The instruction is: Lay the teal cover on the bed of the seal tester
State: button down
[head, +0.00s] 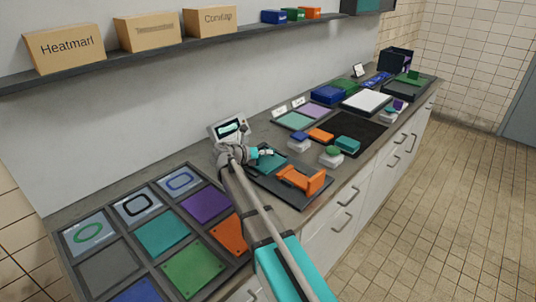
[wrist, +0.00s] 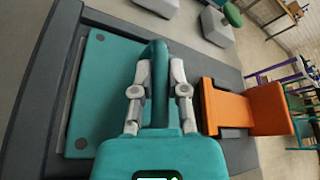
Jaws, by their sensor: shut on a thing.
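The teal cover (wrist: 92,105) is a flat plate with dark round spots at its corners and a raised teal grip (wrist: 156,75). My gripper (wrist: 155,92) is shut on that grip, one finger on each side. In the head view, the cover (head: 271,160) is small and partly hidden by my gripper (head: 264,153). The seal tester has a small screen (head: 231,129) at the back and a dark bed (head: 292,196) in front. The cover is over the bed's left part, flat or nearly so; I cannot tell whether it touches. An orange clamp-like part (head: 302,180) stands at the bed's right.
A compartmented tray (head: 150,207) with coloured plates and ring seals is at the left. A black mat (head: 372,139) and several small lidded blocks lie right of the tester. A shelf (head: 150,52) with boxes runs above.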

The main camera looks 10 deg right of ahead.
jog(key=shift+f, duration=0.1)
jog(key=c, duration=1.1)
grip_release()
jog(key=o, duration=0.4)
jog(key=shift+o, duration=0.2)
jog(key=shift+a+r, duration=0.15)
jog(key=shift+r, duration=0.05)
jog(key=p+v, duration=0.3)
jog(key=v, duration=0.7)
jog(key=shift+s+a+r+p, duration=0.1)
jog(key=shift+a+p, duration=0.1)
jog(key=shift+p, duration=0.1)
jog(key=shift+s+a+r, duration=0.15)
jog(key=shift+s+a, duration=0.1)
jog(key=shift+a, duration=0.3)
